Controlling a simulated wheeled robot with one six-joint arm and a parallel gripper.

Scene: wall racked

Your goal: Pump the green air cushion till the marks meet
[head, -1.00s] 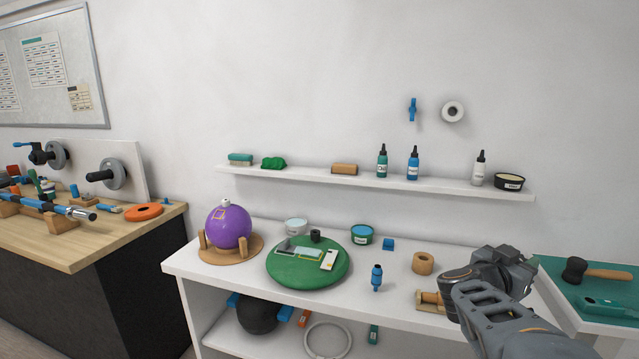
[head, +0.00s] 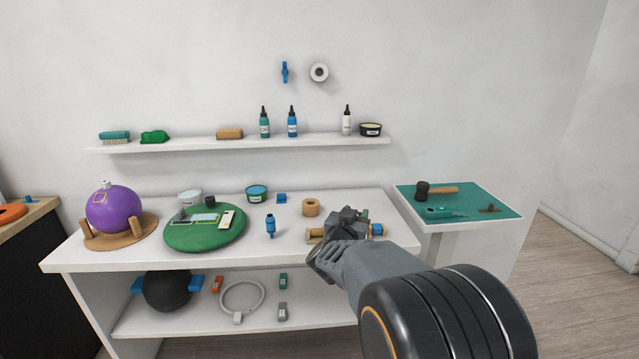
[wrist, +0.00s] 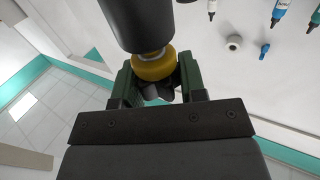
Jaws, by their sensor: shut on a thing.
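The green air cushion (head: 200,242) is a round, flattened disc on the white bench top, left of centre in the head view. A small gauge-like strip and white plates (head: 226,219) lie on it; the marks are too small to read. My gripper (head: 350,220) is at the bench's right part, right of the cushion and apart from it. In the wrist view my gripper (wrist: 155,88) is shut on a dark cylinder (wrist: 138,22) with a yellow collar (wrist: 154,65). A blue end piece (head: 377,229) shows beside the gripper. My arm hides much of this spot.
A purple ball (head: 113,210) stands on a wooden base to the left. A blue fitting (head: 270,226) and a tan roll (head: 311,207) stand between cushion and gripper. The wall shelf (head: 240,144) holds bottles.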

